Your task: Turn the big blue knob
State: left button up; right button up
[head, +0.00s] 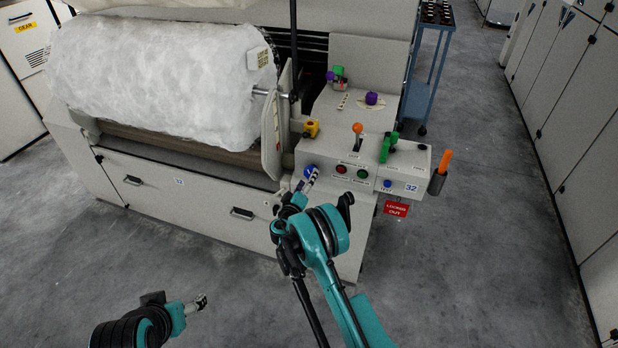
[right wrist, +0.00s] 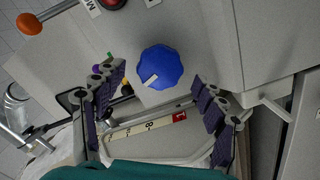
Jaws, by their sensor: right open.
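The big blue knob (head: 309,171) is at the left end of the machine's control panel front. In the right wrist view the scalloped blue knob (right wrist: 160,68) has a white pointer mark on its face. My right gripper (head: 312,182) is at the knob and partly covers it in the head view. In the right wrist view its open fingers (right wrist: 157,80) are spread left and right of the knob, with visible gaps and nothing held. I cannot tell how far the fingertips are from the panel. My left gripper (head: 199,303) hangs low over the floor; its opening is unclear.
Right of the knob are a red button (head: 341,169), a green button (head: 362,173) and a small blue button (head: 387,184). An orange-ball lever (head: 357,128) and green handle (head: 388,147) stick up above. A white fibre roll (head: 160,65) lies left. The floor at right is clear.

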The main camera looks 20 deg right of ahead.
jog(key=shift+b+x, duration=0.3)
jog(key=shift+x, duration=1.25)
jog(key=c, duration=1.2)
jog(key=shift+o, duration=0.2)
jog(key=shift+n, duration=2.5)
jog(key=o, duration=1.2)
jog(key=shift+c, duration=0.2)
jog(key=v, duration=1.2)
